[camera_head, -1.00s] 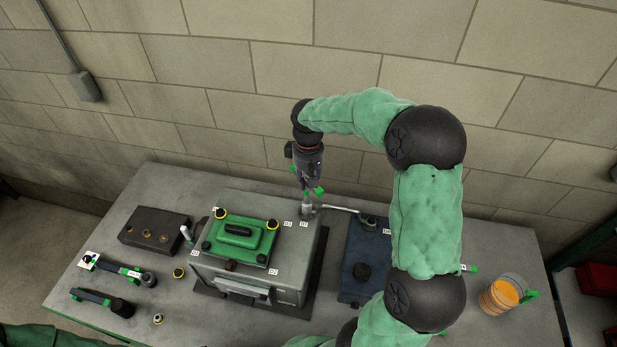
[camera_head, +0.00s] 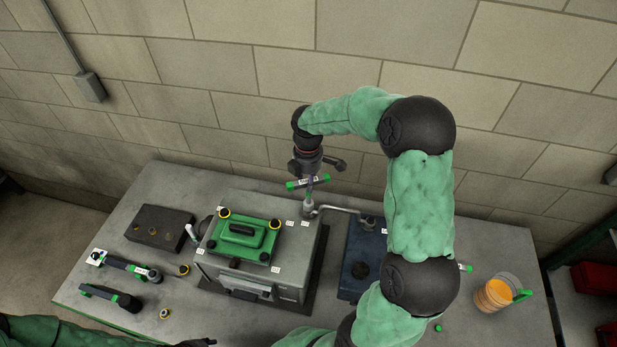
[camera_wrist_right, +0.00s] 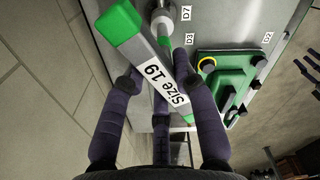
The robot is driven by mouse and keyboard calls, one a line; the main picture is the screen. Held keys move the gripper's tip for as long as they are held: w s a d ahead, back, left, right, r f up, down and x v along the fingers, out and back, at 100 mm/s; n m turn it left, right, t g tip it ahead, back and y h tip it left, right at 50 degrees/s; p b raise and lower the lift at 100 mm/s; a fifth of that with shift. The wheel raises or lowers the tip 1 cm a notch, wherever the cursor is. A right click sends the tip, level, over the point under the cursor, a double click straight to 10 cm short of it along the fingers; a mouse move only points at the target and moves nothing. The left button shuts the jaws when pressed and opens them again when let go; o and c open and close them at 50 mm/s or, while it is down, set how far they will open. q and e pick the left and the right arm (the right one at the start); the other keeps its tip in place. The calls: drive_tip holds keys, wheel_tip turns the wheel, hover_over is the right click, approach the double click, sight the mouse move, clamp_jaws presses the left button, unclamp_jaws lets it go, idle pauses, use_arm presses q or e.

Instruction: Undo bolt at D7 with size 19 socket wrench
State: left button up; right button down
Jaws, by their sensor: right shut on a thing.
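The size 19 socket wrench (camera_head: 294,185) is a grey bar with green ends, above the back right corner of the grey engine block (camera_head: 297,272). In the right wrist view its "Size 19" label (camera_wrist_right: 163,84) faces me. My right gripper (camera_head: 308,177) is shut on the wrench from above.
A green cover (camera_head: 243,241) with a black handle sits on the block. A bent pipe (camera_head: 340,209) runs right to a dark blue unit (camera_head: 352,285). Other wrenches (camera_head: 110,297) lie at left, near a dark box (camera_head: 160,226). A jar (camera_head: 494,293) stands right.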

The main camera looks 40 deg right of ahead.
drive_tip(key=shift+s+a+f, duration=0.1)
drive_tip(key=c, duration=1.8)
unclamp_jaws()
clamp_jaws()
drive_tip(key=shift+r+p, duration=1.1)
drive_tip(key=shift+r, duration=0.85)
